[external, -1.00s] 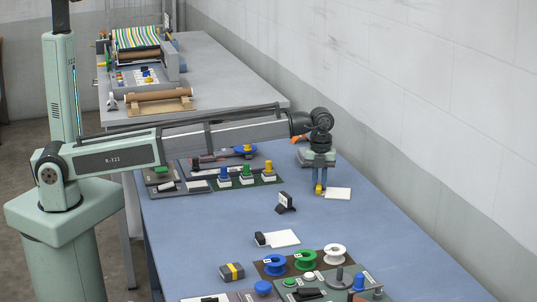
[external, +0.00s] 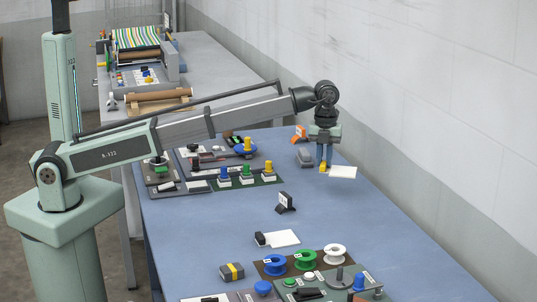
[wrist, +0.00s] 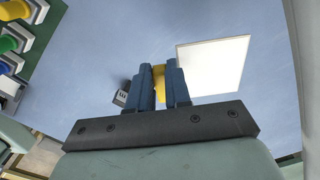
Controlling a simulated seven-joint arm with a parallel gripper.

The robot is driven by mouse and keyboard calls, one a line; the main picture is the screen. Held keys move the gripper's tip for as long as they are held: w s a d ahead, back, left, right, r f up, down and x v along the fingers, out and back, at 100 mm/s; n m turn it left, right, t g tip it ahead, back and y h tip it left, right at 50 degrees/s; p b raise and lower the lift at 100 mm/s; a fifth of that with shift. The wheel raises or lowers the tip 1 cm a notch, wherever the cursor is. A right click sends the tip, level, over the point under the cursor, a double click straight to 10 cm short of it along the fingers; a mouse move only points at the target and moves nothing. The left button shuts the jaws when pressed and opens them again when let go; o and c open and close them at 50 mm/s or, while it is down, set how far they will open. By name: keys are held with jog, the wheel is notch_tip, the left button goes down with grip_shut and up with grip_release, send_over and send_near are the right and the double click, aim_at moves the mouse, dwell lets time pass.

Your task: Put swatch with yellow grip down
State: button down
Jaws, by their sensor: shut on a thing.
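The swatch (external: 343,172) is a white square plate with a small yellow grip (external: 323,168) on its left side. My gripper (external: 323,165) is shut on the yellow grip, pointing down over the far right part of the blue table. In the wrist view the yellow grip (wrist: 159,83) sits between my two blue fingers, and the white plate (wrist: 215,62) sticks out to the right. The swatch appears held above the table; the exact gap cannot be told.
A second white swatch (external: 284,238) with a black grip lies nearer. A small dark stand (external: 285,203) is between them. A grey block (external: 304,157) and an orange item (external: 299,133) are behind-left of my gripper. Bare blue table (external: 360,220) lies to the front right.

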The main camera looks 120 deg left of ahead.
jog(key=w+d+m, duration=0.2)
jog(key=w+d, duration=1)
send_over(356, 226)
jog(key=shift+m, duration=0.5)
jog(key=shift+a+f, duration=0.1)
jog(key=shift+f, duration=4.75)
jog(key=shift+f, duration=0.1)
jog(key=c, duration=1.1)
grip_release()
jog(key=shift+o, duration=0.2)
notch_tip(356, 226, up, 12)
